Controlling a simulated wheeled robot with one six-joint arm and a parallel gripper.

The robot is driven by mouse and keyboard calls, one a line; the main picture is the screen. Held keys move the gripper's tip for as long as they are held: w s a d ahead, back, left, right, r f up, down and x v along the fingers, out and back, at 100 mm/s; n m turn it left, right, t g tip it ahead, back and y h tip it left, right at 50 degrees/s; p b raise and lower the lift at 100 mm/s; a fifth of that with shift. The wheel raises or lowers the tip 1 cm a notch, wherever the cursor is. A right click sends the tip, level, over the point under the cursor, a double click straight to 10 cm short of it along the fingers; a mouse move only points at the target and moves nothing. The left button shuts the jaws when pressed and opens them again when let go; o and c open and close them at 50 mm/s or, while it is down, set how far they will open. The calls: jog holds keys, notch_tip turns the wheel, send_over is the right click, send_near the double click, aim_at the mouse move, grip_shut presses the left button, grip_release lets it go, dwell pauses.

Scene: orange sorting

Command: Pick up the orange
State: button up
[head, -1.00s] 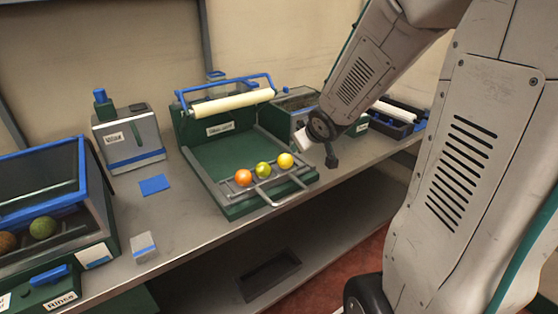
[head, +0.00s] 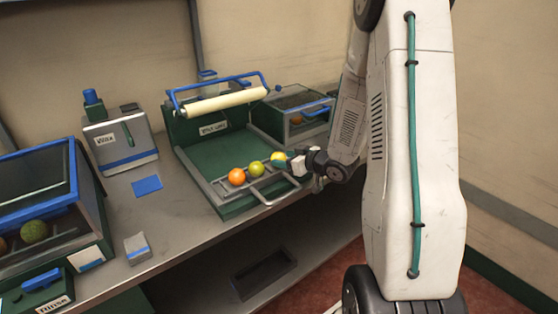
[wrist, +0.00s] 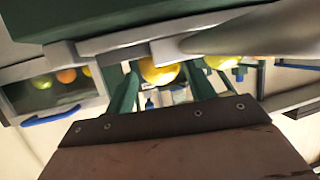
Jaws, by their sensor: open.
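The orange (head: 236,177) sits at the left end of a short row of fruit on the front rack of the green tray (head: 222,205). A yellow-green fruit (head: 257,169) is right of it, then a yellow fruit (head: 279,158). My gripper (head: 289,165) is at the right end of the row, by the yellow fruit and partly covering it, apart from the orange. In the wrist view my open gripper (wrist: 163,80) has a yellow fruit (wrist: 160,72) showing between its green fingers. Contact cannot be told. I cannot make out the orange on the rack there.
A metal handle (head: 268,200) sticks out at the tray's front. A roller with blue arms (head: 222,102) stands over its back. A windowed box (head: 290,122) with fruit is at right, another bin (head: 45,190) at left. A grey block (head: 138,247) lies on the bench; the bench left of the tray is mostly clear.

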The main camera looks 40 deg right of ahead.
aim_at(284, 158)
jog(key=x, duration=0.3)
jog(key=shift+w+a+f, duration=0.1)
jog(key=shift+w+f, duration=0.05)
jog(key=shift+w, duration=0.1)
jog(key=c, duration=0.6)
